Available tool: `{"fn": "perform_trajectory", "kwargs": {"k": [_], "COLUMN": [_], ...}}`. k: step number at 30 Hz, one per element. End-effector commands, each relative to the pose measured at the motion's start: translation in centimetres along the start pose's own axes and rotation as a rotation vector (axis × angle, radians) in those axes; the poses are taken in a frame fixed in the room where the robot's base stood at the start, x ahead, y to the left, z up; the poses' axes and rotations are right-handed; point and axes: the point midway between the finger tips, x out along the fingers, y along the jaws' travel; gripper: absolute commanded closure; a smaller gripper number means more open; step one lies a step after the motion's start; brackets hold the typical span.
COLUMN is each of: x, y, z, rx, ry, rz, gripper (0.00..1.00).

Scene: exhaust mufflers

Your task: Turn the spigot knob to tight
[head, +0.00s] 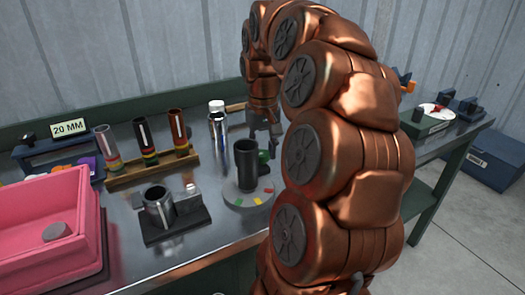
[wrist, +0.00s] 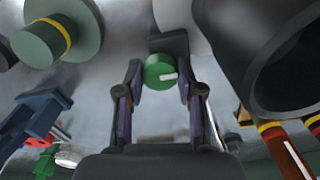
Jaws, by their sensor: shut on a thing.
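The spigot knob is a small green disc (wrist: 158,72) with a white mark pointing right in the wrist view. In the head view the green knob (head: 264,156) shows at the right side of a dark upright cylinder (head: 246,165). The cylinder stands on a round grey base (head: 236,203) with coloured marks. My gripper (wrist: 160,85) has one finger on each side of the knob and is shut on it. In the head view my gripper (head: 264,135) comes down behind the cylinder, partly hidden by my arm.
A metal cup on a dark block (head: 160,212) stands in front left. A wooden rack (head: 150,169) holds banded tubes behind it. A silver bottle (head: 218,125) stands behind the cylinder. A pink bin (head: 40,225) fills the left. A green tray (head: 428,122) lies far right.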

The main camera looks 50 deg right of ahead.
Motion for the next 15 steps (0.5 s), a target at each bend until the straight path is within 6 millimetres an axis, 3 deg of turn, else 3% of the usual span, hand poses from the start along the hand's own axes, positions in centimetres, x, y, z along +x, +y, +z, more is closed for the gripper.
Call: {"fn": "perform_trajectory", "kwargs": {"k": [2, 3, 9, 15], "x": [0.02, 0.02, 0.02, 0.01], "y": [-0.02, -0.02, -0.01, -0.01], "z": [0.05, 0.05, 0.02, 0.0], "rx": [0.0, 0.0, 0.0, -0.001], "ry": [-0.002, -0.002, -0.001, 0.0], "rz": [-0.001, -0.001, 0.0, 0.0], "gripper": [0.98, 0.59, 0.38, 0.38]}}
